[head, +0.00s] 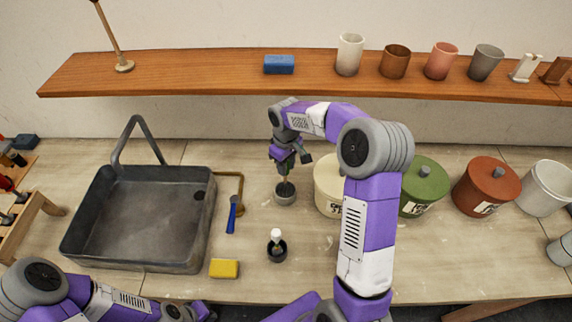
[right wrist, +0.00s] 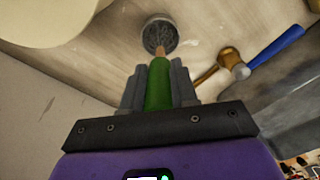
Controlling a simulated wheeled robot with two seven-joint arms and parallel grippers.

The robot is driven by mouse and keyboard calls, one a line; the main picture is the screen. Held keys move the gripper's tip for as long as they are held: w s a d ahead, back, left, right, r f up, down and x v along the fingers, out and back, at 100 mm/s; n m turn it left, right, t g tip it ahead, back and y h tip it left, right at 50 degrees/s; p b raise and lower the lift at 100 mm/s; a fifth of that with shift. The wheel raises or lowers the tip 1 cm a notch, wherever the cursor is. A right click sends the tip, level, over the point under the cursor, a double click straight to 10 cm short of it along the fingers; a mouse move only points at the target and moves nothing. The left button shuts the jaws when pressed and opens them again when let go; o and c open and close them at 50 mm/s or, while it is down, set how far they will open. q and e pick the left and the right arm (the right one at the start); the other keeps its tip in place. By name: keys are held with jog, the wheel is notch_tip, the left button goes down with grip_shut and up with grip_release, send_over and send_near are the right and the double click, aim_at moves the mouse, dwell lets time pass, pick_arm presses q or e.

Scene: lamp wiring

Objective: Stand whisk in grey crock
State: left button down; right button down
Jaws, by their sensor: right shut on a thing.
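My right gripper (head: 285,160) is shut on an upright tool with a green handle (right wrist: 158,85), seemingly the whisk. Its thin brown lower part (right wrist: 160,52) points down to a small round grey vessel (head: 285,197), seemingly the grey crock. The vessel also shows in the right wrist view (right wrist: 160,34), with a pale rim and a dark, patterned inside. The tool's lower end is at or over its opening; I cannot tell whether it touches the bottom. My left gripper (head: 198,312) is at the bottom edge, partly cut off, and its jaws are unclear.
Cream (head: 328,190), green (head: 425,185) and red (head: 487,185) canisters stand right.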

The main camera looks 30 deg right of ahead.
jog(key=shift+f+b, duration=0.45)
jog(key=shift+f, duration=0.2)
jog(key=c, duration=0.8)
grip_release()
jog(key=shift+r, duration=0.15)
notch_tip(320, 180, up, 8)
jog(key=shift+f+p, duration=0.25)
jog(key=shift+p, duration=0.05)
